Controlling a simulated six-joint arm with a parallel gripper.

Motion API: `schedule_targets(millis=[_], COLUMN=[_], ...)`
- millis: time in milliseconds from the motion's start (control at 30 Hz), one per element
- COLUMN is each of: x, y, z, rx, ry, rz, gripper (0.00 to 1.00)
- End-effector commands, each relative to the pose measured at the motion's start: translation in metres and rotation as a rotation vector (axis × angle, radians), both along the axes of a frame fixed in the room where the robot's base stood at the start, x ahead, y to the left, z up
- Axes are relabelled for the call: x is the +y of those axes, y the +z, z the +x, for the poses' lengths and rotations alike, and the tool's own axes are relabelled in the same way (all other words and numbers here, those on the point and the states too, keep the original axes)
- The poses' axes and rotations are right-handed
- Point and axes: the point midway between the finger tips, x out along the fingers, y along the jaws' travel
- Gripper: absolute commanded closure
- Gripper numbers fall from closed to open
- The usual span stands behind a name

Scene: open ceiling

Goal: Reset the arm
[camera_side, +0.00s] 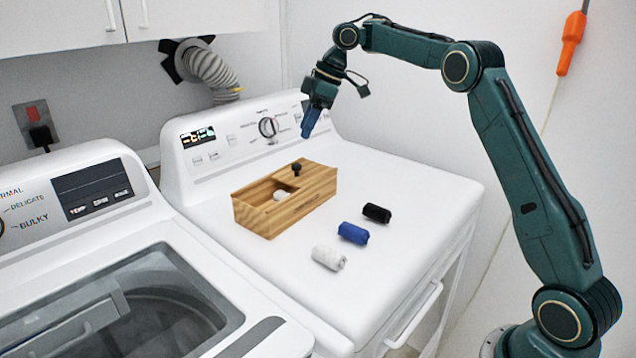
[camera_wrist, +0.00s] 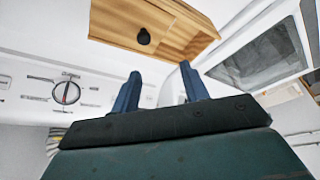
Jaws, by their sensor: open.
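My gripper (camera_side: 311,121) has blue fingers and hangs above the back of the white dryer top, beyond the wooden box (camera_side: 287,197). In the wrist view, my gripper (camera_wrist: 160,92) has its two fingers apart with nothing between them. The wooden box also shows in the wrist view (camera_wrist: 185,38), past the fingertips. A black knob (camera_side: 296,168) stands on its lid, and the knob shows in the wrist view (camera_wrist: 143,36). The gripper is apart from the box.
White (camera_side: 328,257), blue (camera_side: 352,233) and black (camera_side: 377,212) rolls lie in a row on the dryer top (camera_side: 420,190). The dryer's control panel (camera_side: 255,132) rises behind the box. A washer (camera_side: 110,270) with a glass lid stands at left.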

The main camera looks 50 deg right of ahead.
Motion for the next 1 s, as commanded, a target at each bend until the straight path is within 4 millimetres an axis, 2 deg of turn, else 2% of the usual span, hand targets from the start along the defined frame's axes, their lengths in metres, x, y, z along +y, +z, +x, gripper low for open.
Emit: schedule_targets(millis=[200,500,767,1000], x=[0.032,0.069,0.092,0.106], y=[0.035,0.068,0.080,0.079], z=[-0.028,-0.079,-0.132,-0.187], rx=[-0.005,-0.011,-0.017,-0.025], ry=[-0.086,-0.216,-0.328,-0.431], rz=[0.022,0.046,0.060,0.064], gripper=[0.55,0.55,0.55,0.55])
